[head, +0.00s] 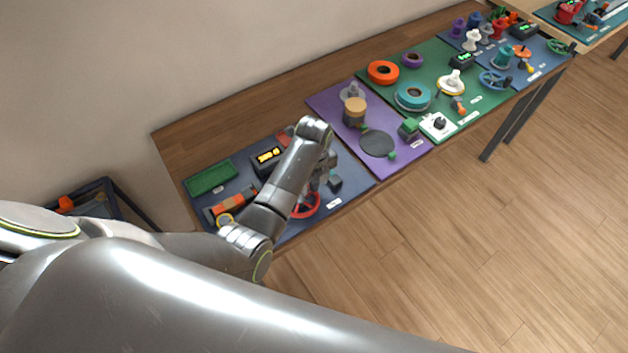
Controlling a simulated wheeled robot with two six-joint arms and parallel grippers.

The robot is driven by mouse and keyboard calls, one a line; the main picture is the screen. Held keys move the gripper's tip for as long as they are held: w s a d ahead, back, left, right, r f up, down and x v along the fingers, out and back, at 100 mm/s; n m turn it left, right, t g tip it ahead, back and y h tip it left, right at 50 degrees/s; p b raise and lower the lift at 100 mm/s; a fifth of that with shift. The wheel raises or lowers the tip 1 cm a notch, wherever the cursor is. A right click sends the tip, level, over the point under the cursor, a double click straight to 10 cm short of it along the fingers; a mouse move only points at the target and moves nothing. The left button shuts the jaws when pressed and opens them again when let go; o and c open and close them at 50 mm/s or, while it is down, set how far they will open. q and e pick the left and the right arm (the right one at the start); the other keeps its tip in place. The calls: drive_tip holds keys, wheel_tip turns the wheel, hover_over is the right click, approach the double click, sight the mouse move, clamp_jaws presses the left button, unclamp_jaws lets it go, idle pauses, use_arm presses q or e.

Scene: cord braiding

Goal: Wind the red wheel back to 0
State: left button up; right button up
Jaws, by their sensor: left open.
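The red wheel (309,207) is at the front edge of the blue mat (352,180), partly hidden behind my left arm. Its rim shows as a red ring to the right of the arm's forearm link. My left gripper (325,177) is open, just above and beyond the wheel, and is partly covered by my own wrist. I cannot tell whether its fingers touch the wheel. A small dark display (268,157) with yellow digits stands behind the wheel; the digits are too small to read. My right gripper is not in view.
A green tray (211,177) and an orange and grey block (233,203) lie left on the blue mat. The purple mat (402,158) holds a tan-topped spool (355,110) and a dark disc (377,143). Farther right are spools and handwheels. Open floor lies in front.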

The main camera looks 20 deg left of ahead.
use_arm(q)
drive_tip(key=shift+c, duration=0.3)
clamp_jaws()
idle(0.4)
